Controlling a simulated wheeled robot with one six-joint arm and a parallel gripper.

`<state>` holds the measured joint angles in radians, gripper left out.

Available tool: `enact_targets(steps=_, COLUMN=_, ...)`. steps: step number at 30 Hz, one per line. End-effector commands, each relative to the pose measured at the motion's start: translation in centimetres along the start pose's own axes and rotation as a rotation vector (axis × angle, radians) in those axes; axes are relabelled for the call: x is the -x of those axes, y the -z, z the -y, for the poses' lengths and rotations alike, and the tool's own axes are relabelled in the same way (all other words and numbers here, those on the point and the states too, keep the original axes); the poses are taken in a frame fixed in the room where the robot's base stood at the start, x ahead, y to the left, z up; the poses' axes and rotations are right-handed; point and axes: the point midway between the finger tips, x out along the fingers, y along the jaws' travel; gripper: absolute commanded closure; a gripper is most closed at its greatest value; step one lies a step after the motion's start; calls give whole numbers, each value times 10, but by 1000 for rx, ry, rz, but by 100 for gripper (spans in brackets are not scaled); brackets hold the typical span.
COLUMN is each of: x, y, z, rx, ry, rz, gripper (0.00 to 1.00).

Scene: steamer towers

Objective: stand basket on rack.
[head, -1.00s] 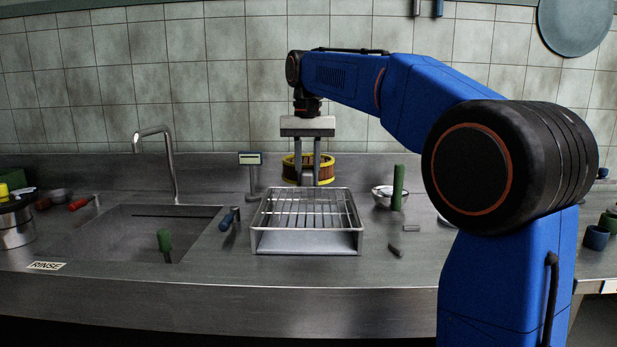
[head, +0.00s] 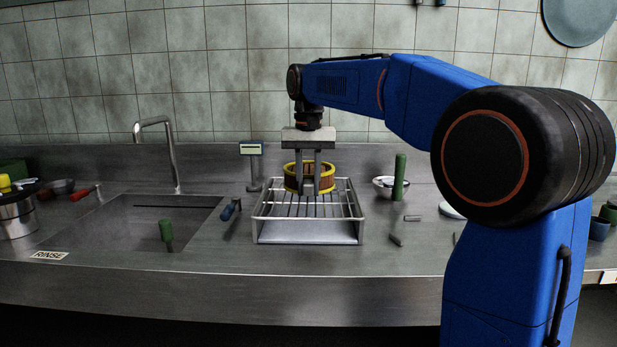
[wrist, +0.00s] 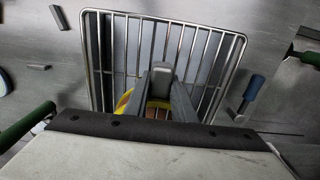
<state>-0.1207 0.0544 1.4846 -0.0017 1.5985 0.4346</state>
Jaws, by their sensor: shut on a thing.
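The basket (head: 291,178) is a round brown band with yellow rims, upright and roughly level. My gripper (head: 308,186) is shut on its near wall, and the fingers hide part of it. The rack (head: 262,228) is a metal tray topped with a wire grid. The basket is over the rear part of the grid; I cannot tell whether it touches the wires. In the wrist view, my gripper (wrist: 162,76) hangs over the rack (wrist: 104,62), and only a yellow and brown part of the basket (wrist: 125,100) shows.
A sink (head: 120,232) with a tap (head: 172,160) lies to the left. A blue-handled tool (head: 229,210) is close to the rack's left side. A small display stand (head: 252,165) is behind left. A bowl (head: 382,187) and a green cylinder (head: 399,178) stand to the right.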

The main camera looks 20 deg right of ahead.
Motion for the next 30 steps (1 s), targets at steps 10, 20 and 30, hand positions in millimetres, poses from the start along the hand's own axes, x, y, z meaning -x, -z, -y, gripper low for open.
enact_targets(steps=10, x=-6, y=0, z=0, rx=0, ry=0, rz=0, gripper=100)
enact_targets(steps=20, x=-7, y=0, z=0, rx=0, ry=0, rz=0, gripper=100)
enact_targets(steps=30, x=-10, y=0, z=0, rx=0, ry=0, rz=0, gripper=100)
